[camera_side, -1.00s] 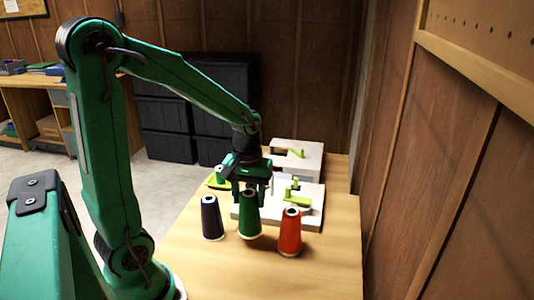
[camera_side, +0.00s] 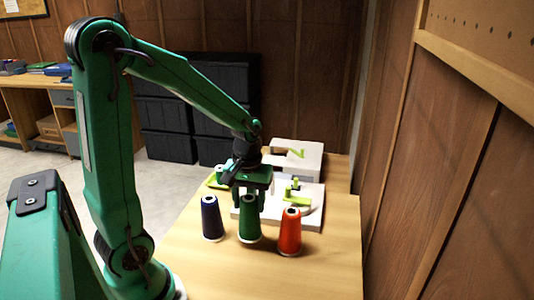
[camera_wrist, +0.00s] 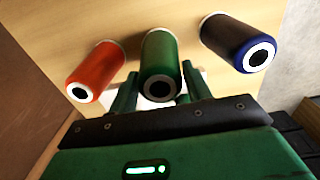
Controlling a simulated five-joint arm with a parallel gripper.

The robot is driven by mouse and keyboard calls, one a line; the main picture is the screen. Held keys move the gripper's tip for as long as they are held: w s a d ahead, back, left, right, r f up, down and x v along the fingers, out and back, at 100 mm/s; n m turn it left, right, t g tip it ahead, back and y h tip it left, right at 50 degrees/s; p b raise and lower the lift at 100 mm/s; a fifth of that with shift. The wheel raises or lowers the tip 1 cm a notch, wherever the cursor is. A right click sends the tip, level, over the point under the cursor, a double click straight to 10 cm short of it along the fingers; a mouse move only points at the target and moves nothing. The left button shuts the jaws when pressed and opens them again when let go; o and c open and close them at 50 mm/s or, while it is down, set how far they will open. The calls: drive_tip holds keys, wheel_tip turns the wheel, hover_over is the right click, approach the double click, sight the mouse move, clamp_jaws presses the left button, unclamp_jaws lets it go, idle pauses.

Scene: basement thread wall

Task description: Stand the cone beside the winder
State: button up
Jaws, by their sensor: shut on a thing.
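A green cone (camera_side: 250,219) stands upright between a dark navy cone (camera_side: 211,219) and a red-orange cone (camera_side: 290,232) on the wooden table. My gripper (camera_side: 249,205) is above and around the green cone, shut on it, with a finger on either side. In the wrist view the green cone (camera_wrist: 161,58) shows between my gripper's fingers (camera_wrist: 160,88). I cannot tell whether its base touches the table. Behind the cones is a white machine with lime-green parts, likely the winder (camera_side: 312,208); my gripper hides part of it.
The wooden table (camera_side: 215,275) is clear in front of the cones. A wood-panelled wall (camera_side: 440,180) runs along the right. Black stacked bins (camera_side: 165,115) stand beyond the table. A white box with a lime-green handle (camera_side: 305,160) sits at the table's back.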

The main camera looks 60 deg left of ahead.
drive_tip(key=shift+f, duration=1.2)
drive_tip(key=o, duration=1)
drive_tip(key=shift+c, duration=0.2)
drive_tip(key=shift+r, duration=0.15)
wheel_tip(320, 180, up, 7)
